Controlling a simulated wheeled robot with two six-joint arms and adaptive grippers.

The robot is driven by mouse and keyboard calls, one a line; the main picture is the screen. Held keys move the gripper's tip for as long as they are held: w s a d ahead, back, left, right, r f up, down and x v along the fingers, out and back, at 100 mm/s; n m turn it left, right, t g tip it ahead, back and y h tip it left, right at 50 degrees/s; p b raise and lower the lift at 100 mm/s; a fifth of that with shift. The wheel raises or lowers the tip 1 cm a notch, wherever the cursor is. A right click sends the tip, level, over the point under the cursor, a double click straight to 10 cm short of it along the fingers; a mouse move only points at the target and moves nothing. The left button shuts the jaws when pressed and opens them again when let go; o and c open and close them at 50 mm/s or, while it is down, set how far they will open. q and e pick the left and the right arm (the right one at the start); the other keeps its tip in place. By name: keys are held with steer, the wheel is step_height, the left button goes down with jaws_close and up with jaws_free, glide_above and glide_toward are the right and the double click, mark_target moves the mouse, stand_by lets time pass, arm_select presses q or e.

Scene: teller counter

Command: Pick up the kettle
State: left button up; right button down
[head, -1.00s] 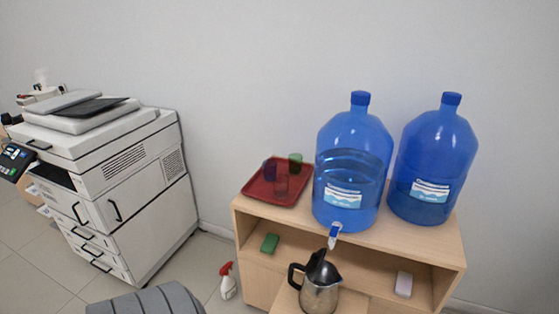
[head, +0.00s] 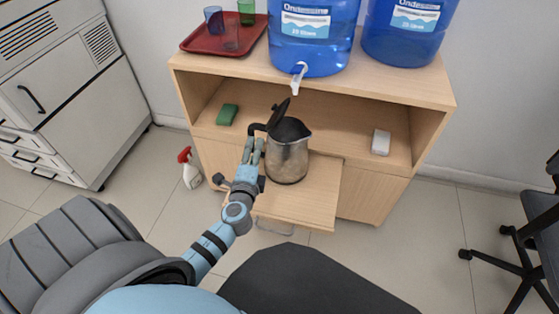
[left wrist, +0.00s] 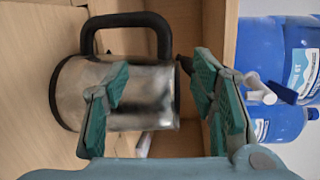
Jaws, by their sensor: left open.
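The kettle (head: 288,160) is a steel jug with a black top and a black handle, with a black piece sticking up at its top. It stands upright on the pull-out wooden shelf (head: 312,205) of the cabinet. My left gripper (head: 253,153) is open just left of the kettle, close to its handle side. In the left wrist view the kettle (left wrist: 145,85) appears on its side, with its handle (left wrist: 127,20) upward. The open fingers of my left gripper (left wrist: 160,95) overlap the kettle's body there; I cannot tell whether they touch it. My right gripper is not in view.
The cabinet (head: 380,86) carries a red tray (head: 205,46) with cups and two blue water bottles (head: 310,45), one with a tap (head: 298,75) above and behind the kettle. A green sponge (head: 227,114) and a white block (head: 381,142) lie inside. A spray bottle (head: 189,170) stands on the floor.

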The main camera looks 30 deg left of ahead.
mark_target(261, 130)
arm_select(q)
steer(key=b+x, duration=0.3)
steer(key=x, duration=0.8)
steer(key=shift+w+a, duration=0.1)
steer(key=shift+w, duration=0.25)
steer(key=shift+w+a+f, duration=0.1)
steer(key=shift+w, duration=0.15)
steer(key=shift+s, duration=0.15)
jaws_close()
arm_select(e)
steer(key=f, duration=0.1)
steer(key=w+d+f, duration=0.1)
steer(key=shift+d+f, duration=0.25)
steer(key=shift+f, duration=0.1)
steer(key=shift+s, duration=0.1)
